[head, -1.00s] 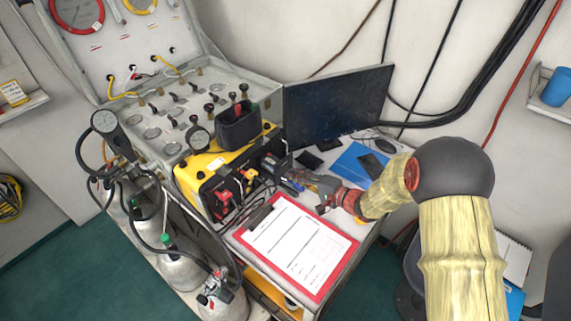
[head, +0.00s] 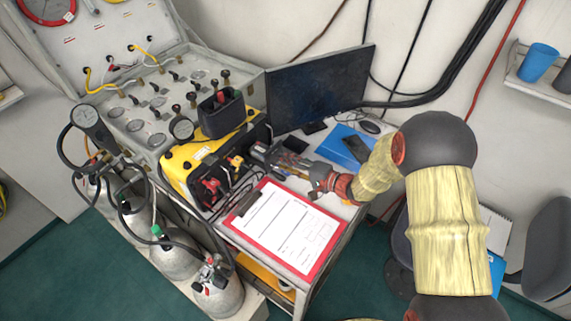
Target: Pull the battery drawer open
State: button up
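The yellow and black case (head: 188,160) stands on the desk in front of the grey gauge panel. A dark grey block (head: 262,151) is at its right end, facing my arm; it may be the battery drawer, but I cannot tell how far it is out. My gripper (head: 291,166) reaches in from the right, low over the desk, with its fingertips close to this block. The fingers are small and blend with dark items behind them, so their opening and any contact are unclear.
A red clipboard (head: 285,228) lies just in front of my gripper. Loose cables lie by the case. Gas cylinders (head: 178,258) stand at the left front.

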jog(key=shift+d, duration=0.1)
jog(key=v, duration=1.1)
jog(key=shift+s+d, duration=0.25)
jog(key=shift+d, duration=0.05)
jog(key=shift+r, duration=0.1)
